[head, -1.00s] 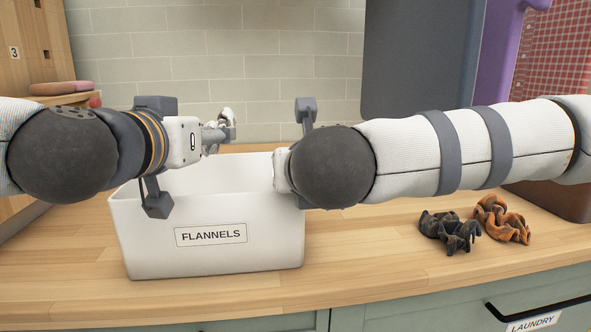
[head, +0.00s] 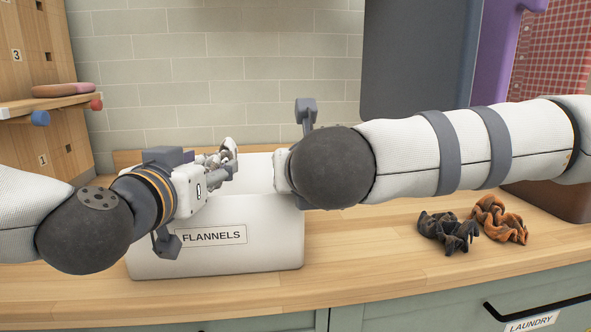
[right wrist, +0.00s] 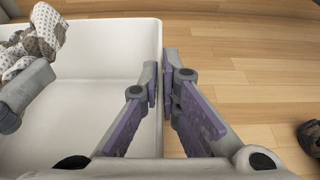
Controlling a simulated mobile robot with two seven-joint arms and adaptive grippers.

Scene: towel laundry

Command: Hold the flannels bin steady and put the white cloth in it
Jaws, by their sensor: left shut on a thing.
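The white flannels bin (head: 285,235) stands on the wooden counter, its FLANNELS label facing me. My left gripper (head: 222,165) is shut on the white cloth (head: 229,149), which has grey-brown patches. The cloth is at the bin's opening and also shows at the upper left of the right wrist view (right wrist: 40,38), over the bin's inside. My right gripper (right wrist: 161,82) has its two fingers on either side of the bin's right wall (right wrist: 159,30), closed on it. In the head view my right arm hides these fingers.
A dark crumpled cloth (head: 448,232) and an orange-brown one (head: 500,220) lie on the counter (head: 370,260) to the right. A wooden unit with a shelf (head: 50,104) stands at the left. A grey panel (head: 420,60) is behind my right arm.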

